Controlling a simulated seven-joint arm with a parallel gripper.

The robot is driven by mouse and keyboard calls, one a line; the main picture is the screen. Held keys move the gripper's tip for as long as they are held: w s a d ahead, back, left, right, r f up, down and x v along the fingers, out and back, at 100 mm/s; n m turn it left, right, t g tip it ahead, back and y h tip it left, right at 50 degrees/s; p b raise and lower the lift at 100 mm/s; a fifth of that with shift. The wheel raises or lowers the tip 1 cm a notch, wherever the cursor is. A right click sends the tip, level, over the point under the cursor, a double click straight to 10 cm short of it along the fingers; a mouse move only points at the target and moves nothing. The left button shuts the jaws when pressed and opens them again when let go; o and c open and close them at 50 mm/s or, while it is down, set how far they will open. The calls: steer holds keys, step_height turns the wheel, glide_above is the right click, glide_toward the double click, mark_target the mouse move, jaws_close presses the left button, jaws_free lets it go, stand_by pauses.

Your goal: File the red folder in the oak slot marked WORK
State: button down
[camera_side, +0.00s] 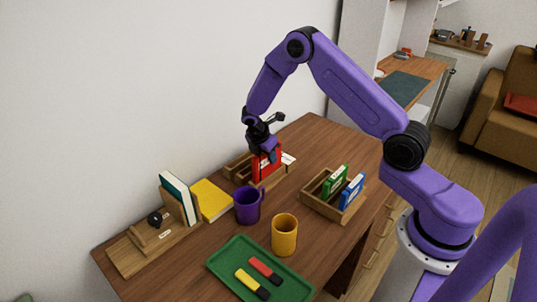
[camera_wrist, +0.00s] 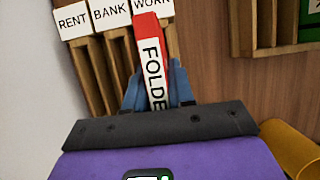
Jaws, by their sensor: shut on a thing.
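My gripper (camera_side: 266,150) is shut on the red folder (camera_side: 267,168) at the oak rack (camera_side: 238,164) near the wall. In the wrist view, the blue fingers (camera_wrist: 158,88) pinch the folder (camera_wrist: 146,27), whose white spine label reads "FOLDE". The oak rack (camera_wrist: 92,75) has white cards RENT (camera_wrist: 71,20), BANK (camera_wrist: 110,13) and WORK (camera_wrist: 153,5). The folder is upright, in line with the WORK card and overlapping its lower edge in the picture. The folder's bottom is hidden, so I cannot tell how deep it sits in the slot.
A second wooden rack (camera_side: 312,203) holds a green folder (camera_side: 334,181) and a blue folder (camera_side: 351,192). A purple mug (camera_side: 248,206), an orange-yellow mug (camera_side: 284,236) and a green tray (camera_side: 232,247) with two markers stand nearer. Books (camera_side: 180,196) lean by the wall.

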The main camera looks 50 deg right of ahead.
mark_target(269, 173)
steer(key=shift+f, duration=1.7)
steer(key=c, duration=0.9)
jaws_free()
steer(key=v, duration=1.7)
steer(key=shift+a+r, duration=0.2)
steer(key=s+a+r+m+y, duration=0.1)
steer(key=s+a+r, duration=0.15)
steer(key=s, duration=0.25)
steer(key=s+a+r+m+t, duration=0.1)
steer(key=s+a+r, duration=0.1)
steer(key=s+a, duration=0.25)
steer(key=s+a+r+m+y, duration=0.1)
steer(key=s+a+r, duration=0.1)
steer(key=s, duration=0.4)
steer(key=s+y, duration=0.1)
steer(key=s, duration=0.6)
steer(key=s+d+r+m+y, duration=0.1)
steer(key=s, duration=0.6)
steer(key=s+d+m, duration=0.1)
steer(key=s, duration=0.6)
steer(key=shift+s+r+g+y, duration=0.15)
steer(key=shift+r+g+y, duration=0.2)
steer(key=shift+g+y, duration=0.05)
